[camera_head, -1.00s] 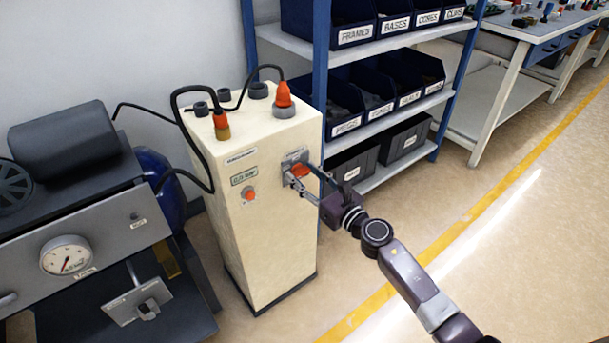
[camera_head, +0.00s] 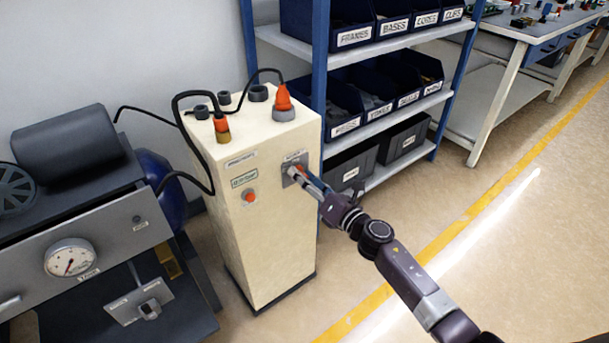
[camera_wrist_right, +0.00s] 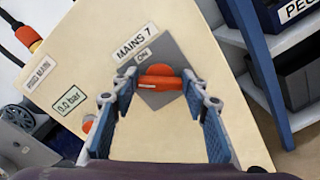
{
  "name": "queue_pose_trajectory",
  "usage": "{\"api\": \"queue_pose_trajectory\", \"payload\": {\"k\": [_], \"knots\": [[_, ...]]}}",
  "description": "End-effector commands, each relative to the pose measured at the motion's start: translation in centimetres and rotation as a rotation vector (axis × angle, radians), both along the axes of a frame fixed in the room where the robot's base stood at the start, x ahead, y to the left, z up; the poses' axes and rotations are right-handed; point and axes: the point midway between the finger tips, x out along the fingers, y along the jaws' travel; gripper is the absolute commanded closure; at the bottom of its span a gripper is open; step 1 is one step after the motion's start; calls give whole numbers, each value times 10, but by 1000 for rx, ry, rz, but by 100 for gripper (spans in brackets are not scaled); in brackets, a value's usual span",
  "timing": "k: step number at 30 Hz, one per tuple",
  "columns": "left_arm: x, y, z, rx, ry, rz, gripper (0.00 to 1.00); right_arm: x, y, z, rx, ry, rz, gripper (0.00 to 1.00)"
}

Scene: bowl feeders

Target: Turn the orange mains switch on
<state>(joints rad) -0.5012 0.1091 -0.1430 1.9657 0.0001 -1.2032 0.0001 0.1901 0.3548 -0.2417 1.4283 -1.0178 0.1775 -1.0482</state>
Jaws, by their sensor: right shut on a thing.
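The orange mains switch (camera_wrist_right: 158,83) is a short handle on a grey plate (camera_wrist_right: 176,57), under "MAINS 7" and "ON" labels. My right gripper (camera_wrist_right: 159,92) is shut on the handle, with one finger at each end of it. In the wrist view the handle lies nearly level, while the plate and labels are tilted. In the head view the right gripper (camera_head: 296,172) reaches the cabinet front from the right, and its fingers cover much of the switch. My left gripper is not in view.
The cream cabinet (camera_head: 265,225) also has a small orange-red button (camera_head: 249,195) and plugs with black cables on top. A blue shelf rack (camera_head: 319,70) with bins stands close on the right. A grey machine with a gauge (camera_head: 70,258) stands left. The floor at right is clear.

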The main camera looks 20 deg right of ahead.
Motion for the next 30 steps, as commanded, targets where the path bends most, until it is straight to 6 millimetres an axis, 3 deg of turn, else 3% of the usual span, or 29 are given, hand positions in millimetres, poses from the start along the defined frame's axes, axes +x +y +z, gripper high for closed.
{"api": "queue_pose_trajectory", "payload": {"k": [18,30], "knots": [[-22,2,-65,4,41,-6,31,1,-2,0,541,197,-3,83],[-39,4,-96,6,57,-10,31,1,-3,-2,775,280,-3,83]]}}
